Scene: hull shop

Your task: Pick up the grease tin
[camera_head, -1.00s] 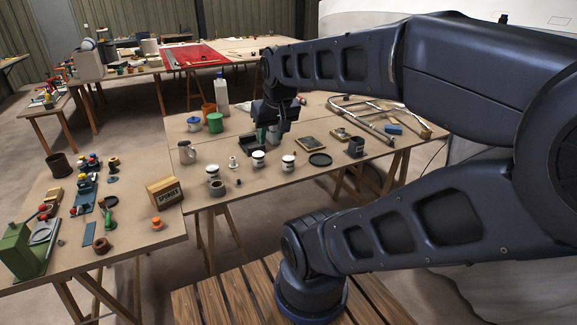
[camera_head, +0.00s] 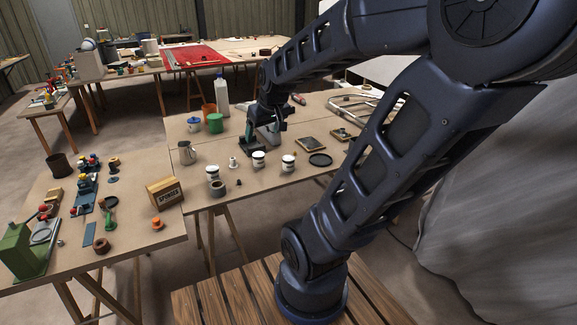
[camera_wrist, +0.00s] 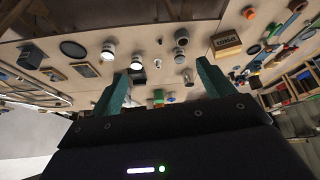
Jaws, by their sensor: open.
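Several white tins with dark bands stand in a loose row on the middle table; I cannot tell which thing is the grease tin. In the head view there is a left one (camera_head: 213,173), a middle one (camera_head: 258,159) and a right one (camera_head: 288,162). The wrist view shows them as a right one (camera_wrist: 180,57), a middle one (camera_wrist: 136,63) and a left one (camera_wrist: 108,50). A green tin (camera_head: 215,123) stands farther back. My gripper (camera_head: 262,132) is open and empty, above the back of the table near a dark tray (camera_head: 252,148). Its green fingers frame the wrist view (camera_wrist: 162,70).
A metal jug (camera_head: 187,152), a white bottle (camera_head: 221,94) and a blue-lidded pot (camera_head: 194,124) stand near my gripper. A black disc (camera_head: 320,159) and a framed plate (camera_head: 311,143) lie to the right. A wooden box (camera_head: 164,192) stands on the left table.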

